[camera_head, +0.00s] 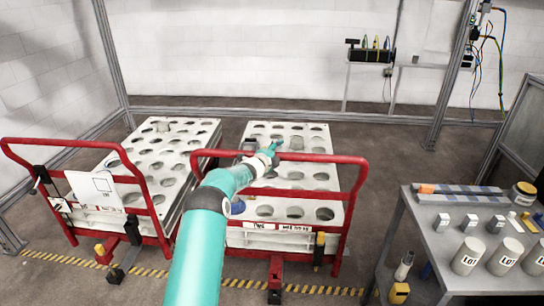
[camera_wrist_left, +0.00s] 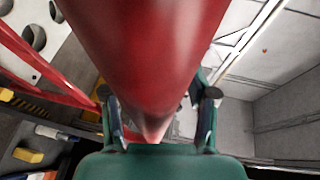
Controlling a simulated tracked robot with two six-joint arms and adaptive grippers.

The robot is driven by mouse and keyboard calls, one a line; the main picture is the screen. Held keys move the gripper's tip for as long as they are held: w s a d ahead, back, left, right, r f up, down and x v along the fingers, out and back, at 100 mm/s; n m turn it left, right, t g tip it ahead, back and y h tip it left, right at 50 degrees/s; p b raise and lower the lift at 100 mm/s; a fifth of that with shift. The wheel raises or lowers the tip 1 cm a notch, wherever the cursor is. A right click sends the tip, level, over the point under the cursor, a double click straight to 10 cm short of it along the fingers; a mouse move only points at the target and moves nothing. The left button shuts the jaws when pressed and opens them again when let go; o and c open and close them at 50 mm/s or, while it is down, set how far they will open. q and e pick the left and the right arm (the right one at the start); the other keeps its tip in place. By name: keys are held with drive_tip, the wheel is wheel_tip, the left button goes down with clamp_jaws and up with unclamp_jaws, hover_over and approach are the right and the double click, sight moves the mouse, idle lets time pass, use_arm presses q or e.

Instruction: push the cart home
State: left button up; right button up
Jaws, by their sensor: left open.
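Two white carts with round holes in their tops and red tubular handles stand side by side, the left cart (camera_head: 160,150) and the right cart (camera_head: 290,210). My left arm reaches over the red handle (camera_head: 325,158) of the right cart. My left gripper (camera_head: 272,148) is at that handle's top bar, near its left part. In the left wrist view a red bar (camera_wrist_left: 150,50) fills the space in front of my left gripper (camera_wrist_left: 160,108), running between its two spread fingers. The gripper is open; whether it touches the bar cannot be told. My right gripper is not in view.
A grey table (camera_head: 440,240) with labelled cylinders (camera_head: 470,255) and small boxes stands at the right. Yellow-black floor tape (camera_head: 240,283) runs before the carts. Metal frame posts (camera_head: 452,75) stand around. A strip of floor (camera_head: 375,165) is free right of the right cart.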

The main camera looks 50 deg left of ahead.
use_arm(q)
drive_tip(key=v, duration=1.1)
drive_tip(key=shift+s, duration=0.4)
drive_tip(key=shift+d, duration=0.1)
drive_tip(key=shift+c, duration=0.2)
